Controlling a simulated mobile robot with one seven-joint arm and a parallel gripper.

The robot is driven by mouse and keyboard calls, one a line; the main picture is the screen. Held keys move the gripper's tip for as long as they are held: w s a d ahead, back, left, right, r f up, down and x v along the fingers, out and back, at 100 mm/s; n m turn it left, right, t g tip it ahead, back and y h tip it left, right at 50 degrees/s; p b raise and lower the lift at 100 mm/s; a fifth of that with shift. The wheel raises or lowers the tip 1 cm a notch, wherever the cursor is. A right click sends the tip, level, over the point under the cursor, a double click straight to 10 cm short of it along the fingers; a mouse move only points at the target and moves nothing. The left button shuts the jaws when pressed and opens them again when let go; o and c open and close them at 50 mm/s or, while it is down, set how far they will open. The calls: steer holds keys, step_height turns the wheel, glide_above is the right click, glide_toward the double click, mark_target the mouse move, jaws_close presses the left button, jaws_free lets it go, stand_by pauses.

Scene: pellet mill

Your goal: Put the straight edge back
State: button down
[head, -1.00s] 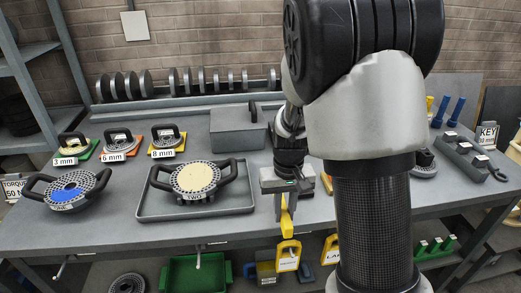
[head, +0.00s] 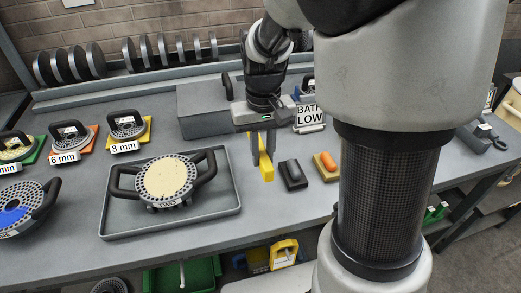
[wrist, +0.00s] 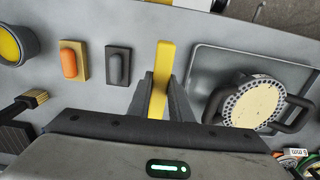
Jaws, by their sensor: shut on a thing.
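The straight edge is a yellow bar (head: 267,172) in the head view, between the tray and a dark block. My gripper (head: 263,152) is shut on it, with a grey finger on each side. The bar's lower end is close to the grey bench top; I cannot tell whether it touches. In the wrist view the yellow bar (wrist: 164,62) stands out beyond the fingertips of my gripper (wrist: 160,85). The part of the bar between the fingers is partly hidden.
A grey tray (head: 228,205) holding a two-handled die plate (head: 168,180) is to the left. A dark block (head: 293,174) and an orange piece on a yellow base (head: 319,172) are close on the right. A grey box (head: 205,112) and a "BATH LOW" sign (head: 308,116) stand behind.

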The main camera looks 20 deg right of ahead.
steer(key=b, duration=0.5)
glide_above(262, 191)
steer(key=shift+f, duration=3.5)
steer(key=shift+f, duration=0.1)
steer(key=shift+f+b, duration=0.4)
steer(key=shift+b, duration=0.05)
steer(key=shift+f+b, duration=0.55)
steer(key=shift+f, duration=0.15)
steer(key=shift+f+b, duration=0.45)
steer(key=shift+f, duration=0.2)
steer(key=shift+f, duration=0.15)
